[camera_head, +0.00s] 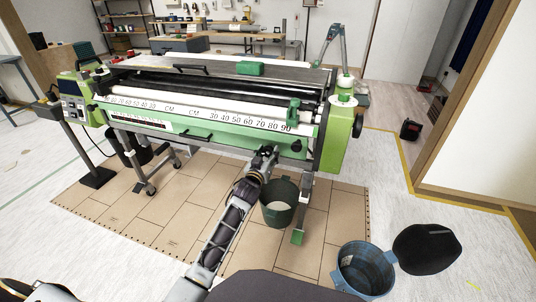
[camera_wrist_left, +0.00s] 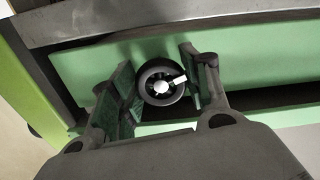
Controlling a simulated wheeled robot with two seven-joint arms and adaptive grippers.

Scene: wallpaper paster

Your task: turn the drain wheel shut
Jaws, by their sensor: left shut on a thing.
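My right gripper is not in view.
A dark green bucket (camera_head: 279,203) stands below my left gripper on the brown floor mat (camera_head: 165,215). A blue bucket (camera_head: 363,270) with an open black lid (camera_head: 425,250) stands at the front right. Machine legs and casters flank the space below.

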